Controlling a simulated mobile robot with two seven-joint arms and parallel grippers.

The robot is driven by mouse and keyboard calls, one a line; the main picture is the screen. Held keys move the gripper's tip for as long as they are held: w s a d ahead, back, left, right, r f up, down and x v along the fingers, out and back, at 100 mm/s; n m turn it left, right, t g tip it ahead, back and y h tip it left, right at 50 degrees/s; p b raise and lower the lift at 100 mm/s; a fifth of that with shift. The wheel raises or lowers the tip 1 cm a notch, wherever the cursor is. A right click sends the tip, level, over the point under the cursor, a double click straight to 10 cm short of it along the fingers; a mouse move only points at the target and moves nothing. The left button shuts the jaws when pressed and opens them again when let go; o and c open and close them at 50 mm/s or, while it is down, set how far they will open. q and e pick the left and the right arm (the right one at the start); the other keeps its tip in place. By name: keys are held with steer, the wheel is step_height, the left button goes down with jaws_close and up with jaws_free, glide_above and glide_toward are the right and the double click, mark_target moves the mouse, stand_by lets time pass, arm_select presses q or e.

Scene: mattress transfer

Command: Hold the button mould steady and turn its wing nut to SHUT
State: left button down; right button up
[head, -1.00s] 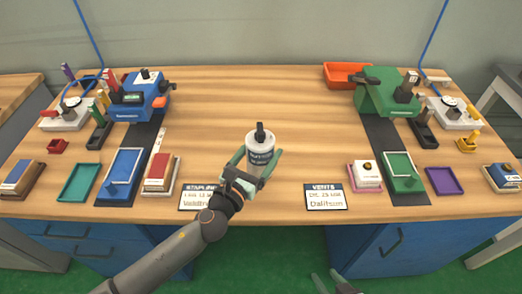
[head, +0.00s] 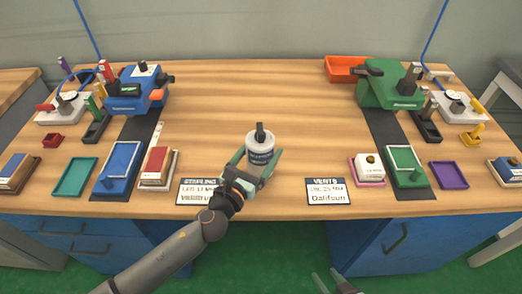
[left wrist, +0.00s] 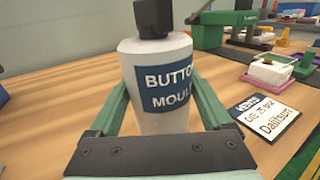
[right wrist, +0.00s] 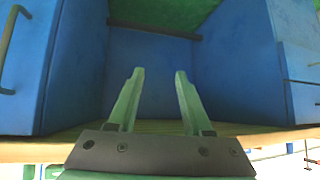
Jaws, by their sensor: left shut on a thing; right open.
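The button mould (head: 261,152) is a white cylinder with a dark blue label, upright on the table near its front middle. It also shows in the left wrist view (left wrist: 158,121), where the label reads "BUTTON MOULD". A dark wing nut (head: 260,131) sits on its top; I see no SHUT mark. My left gripper (head: 250,166) is shut on the mould, one green finger on each side. My right gripper (head: 321,283) is open and empty, low in front of the table. The right wrist view shows its spread fingers (right wrist: 157,100) facing blue cabinets.
Two name cards, left (head: 203,192) and right (head: 328,191), lie near the table's front edge. A blue machine (head: 135,95) and a green machine (head: 390,88) stand at the back, with trays and stamps in front. The table's middle behind the mould is clear.

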arm_select(q)
steer(key=shift+f, duration=0.2)
arm_select(e)
steer(key=shift+f, duration=0.3)
arm_select(q)
steer(key=shift+f+b, duration=0.25)
steer(key=shift+b, duration=0.2)
steer(key=shift+f+b, duration=0.4)
steer(key=shift+f, duration=0.05)
arm_select(e)
steer(key=shift+w+a, duration=0.4)
steer(key=shift+a, duration=0.25)
